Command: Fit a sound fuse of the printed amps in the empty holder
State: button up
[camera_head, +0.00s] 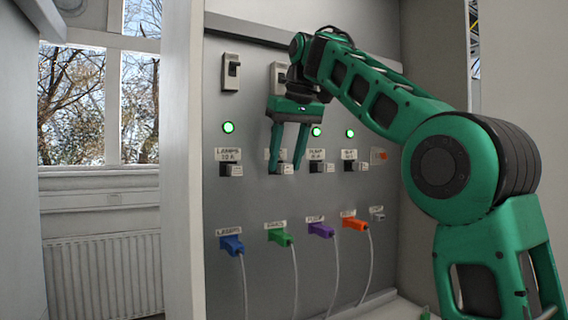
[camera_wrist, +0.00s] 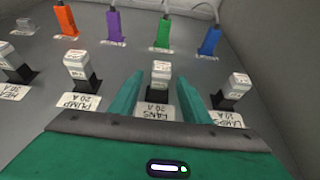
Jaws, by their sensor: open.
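My gripper (camera_head: 286,168) is open at the FANS holder on the grey panel, its fingers pointing down. In the wrist view, my gripper (camera_wrist: 159,88) has one finger on each side of a pale fuse (camera_wrist: 160,72), which sits upright in the dark FANS holder (camera_wrist: 158,94). Gaps show between fingers and fuse. The FANS label (camera_wrist: 158,110) seems to end in "0 A"; its first digit is unclear. Pale fuses also stand in the LAMPS holder (camera_head: 232,169), the PUMP holder (camera_head: 316,168) and the rightmost holder (camera_head: 350,166). No holder looks empty. I cannot tell whether any fuse is blown.
Green lamps glow above LAMPS (camera_head: 228,127), PUMP (camera_head: 316,131) and the rightmost holder; my gripper covers the FANS lamp's place. Below are blue (camera_head: 231,245), green (camera_head: 280,237), purple (camera_head: 321,230) and orange (camera_head: 354,223) plugs with hanging cables. Neighbouring fuses flank my fingers.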

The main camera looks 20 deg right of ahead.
jog(key=shift+v, duration=1.35)
jog(key=shift+s+d+r, duration=0.1)
jog(key=shift+s, duration=0.05)
jog(key=s+d, duration=0.2)
jog(key=s, duration=0.9)
jog(key=s+d+f+m+g+h, duration=0.1)
jog(key=s+d+f+m, duration=0.2)
jog(key=f, duration=0.4)
jog(key=s+d+f+g, duration=0.1)
jog(key=s+d+f, duration=0.1)
jog(key=d+f, duration=0.5)
jog(key=s+d+f+m+h, duration=0.1)
jog(key=s+d+f+m, duration=0.15)
jog(key=f, duration=0.55)
jog(key=s+d+f+m+g, duration=0.1)
jog(key=s+f, duration=0.8)
jog(key=f, duration=0.3)
jog(key=s+d+f+m+g+y, duration=0.1)
jog(key=s+d+f+m, duration=0.1)
jog(key=s+f, duration=0.8)
notch_tip(320, 180, down, 2)
jog(key=shift+f, duration=0.1)
